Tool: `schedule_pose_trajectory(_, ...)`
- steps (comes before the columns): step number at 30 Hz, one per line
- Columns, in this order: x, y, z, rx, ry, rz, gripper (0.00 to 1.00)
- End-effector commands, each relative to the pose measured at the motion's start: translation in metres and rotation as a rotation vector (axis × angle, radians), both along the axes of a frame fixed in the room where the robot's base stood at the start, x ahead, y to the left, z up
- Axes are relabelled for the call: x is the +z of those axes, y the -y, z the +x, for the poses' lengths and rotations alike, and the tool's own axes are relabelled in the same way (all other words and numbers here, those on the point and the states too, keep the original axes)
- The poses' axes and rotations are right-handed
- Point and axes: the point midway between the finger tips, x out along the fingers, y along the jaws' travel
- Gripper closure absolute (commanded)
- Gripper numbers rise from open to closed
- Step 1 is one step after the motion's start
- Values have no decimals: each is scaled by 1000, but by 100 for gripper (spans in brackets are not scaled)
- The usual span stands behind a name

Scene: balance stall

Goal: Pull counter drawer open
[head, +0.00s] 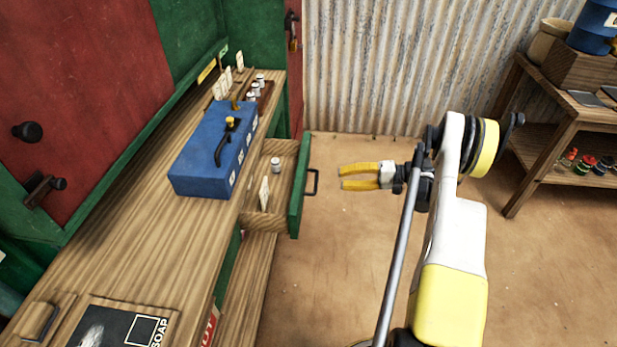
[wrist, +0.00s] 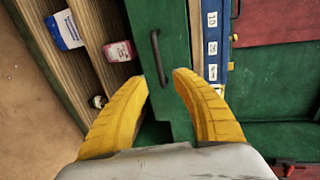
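The counter drawer (head: 268,226) stands pulled out from the wooden counter, its inside showing. Its green front (head: 298,190) carries a dark bar handle (head: 313,182) on the outer face. A small white-topped jar (head: 275,165) and a pale card (head: 264,193) are inside it. My gripper (head: 342,178) is to the right of the handle, apart from it, with its yellow fingers pointing at it. In the wrist view the handle (wrist: 160,58) shows just beyond the fingertips (wrist: 165,80), against the green front (wrist: 176,20). The fingers are apart with nothing between them.
A blue box (head: 205,160) with a black lever sits on the counter (head: 130,235) above the drawer. A green and red cabinet (head: 100,90) rises at left. A wooden shelf (head: 545,135) with small jars stands at right. The floor (head: 335,270) between is clear.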

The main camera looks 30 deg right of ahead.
Motion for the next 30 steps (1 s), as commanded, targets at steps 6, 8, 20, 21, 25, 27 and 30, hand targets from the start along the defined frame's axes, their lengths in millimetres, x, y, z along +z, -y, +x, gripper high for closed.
schedule_pose_trajectory(6,-13,-36,23,4,1,-1,68)
schedule_pose_trajectory(8,-16,-46,30,5,1,0,68)
schedule_pose_trajectory(20,-22,-80,53,0,1,1,68)
schedule_pose_trajectory(21,-22,-80,54,0,1,1,68)
schedule_pose_trajectory(25,-21,-80,54,0,1,1,68)
schedule_pose_trajectory(27,-21,-80,54,0,0,0,69)
schedule_pose_trajectory(30,-21,-80,53,0,0,0,99)
